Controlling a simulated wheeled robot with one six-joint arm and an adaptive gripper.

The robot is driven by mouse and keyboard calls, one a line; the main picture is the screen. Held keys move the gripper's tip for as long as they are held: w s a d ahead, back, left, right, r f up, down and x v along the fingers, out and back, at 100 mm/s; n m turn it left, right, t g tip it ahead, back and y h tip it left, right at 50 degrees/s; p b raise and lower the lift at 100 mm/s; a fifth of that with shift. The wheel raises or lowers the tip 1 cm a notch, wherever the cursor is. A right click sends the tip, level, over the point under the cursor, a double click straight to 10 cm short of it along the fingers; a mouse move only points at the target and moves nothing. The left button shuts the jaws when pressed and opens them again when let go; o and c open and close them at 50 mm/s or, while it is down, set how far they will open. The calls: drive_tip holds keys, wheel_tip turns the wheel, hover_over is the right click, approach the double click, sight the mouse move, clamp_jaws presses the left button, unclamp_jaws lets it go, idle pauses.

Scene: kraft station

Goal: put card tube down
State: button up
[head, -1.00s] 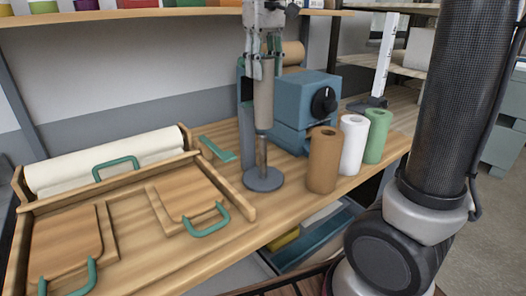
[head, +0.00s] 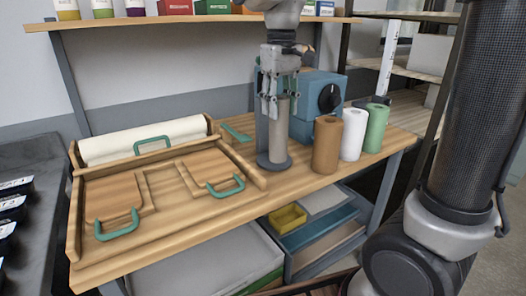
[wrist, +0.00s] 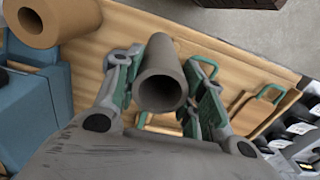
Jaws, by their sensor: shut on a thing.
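The grey-brown card tube (head: 279,132) stands upright at the round dark base (head: 263,163) of the stand on the bench. The stand's thin rod is hidden, and the tube appears to be around it. The tube's lower end looks to be at or just above the base; I cannot tell whether they touch. My gripper (head: 279,108) points down and is shut on the tube's upper part. In the wrist view, the tube's hollow end (wrist: 162,90) shows between the green-lined fingers.
A blue machine (head: 325,100) stands close behind the tube. Brown (head: 327,145), white (head: 353,135) and green (head: 376,130) rolls stand to the right. A wooden tray (head: 165,205) with green-handled boards and a white roll (head: 145,138) lies left. A shelf (head: 200,20) runs above.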

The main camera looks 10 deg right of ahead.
wheel_tip(320, 180, down, 10)
drive_tip(key=shift+w, duration=0.15)
idle(0.4)
drive_tip(key=o, duration=0.8)
drive_tip(key=shift+a+f, duration=0.1)
wheel_tip(320, 180, up, 12)
drive_tip(key=s+d+f+m+t, duration=0.1)
drive_tip(key=s+d, duration=0.4)
drive_tip(key=s, duration=0.1)
drive_tip(key=s+d+f+m+t, duration=0.1)
drive_tip(key=s+d+f+t, duration=0.1)
drive_tip(key=s+d, duration=0.4)
drive_tip(key=s+d+f+m+t, duration=0.1)
drive_tip(key=s+d+f+m, duration=0.1)
drive_tip(key=s+d, duration=0.3)
drive_tip(key=shift+s+d+f, duration=0.2)
drive_tip(key=shift+s, duration=0.6)
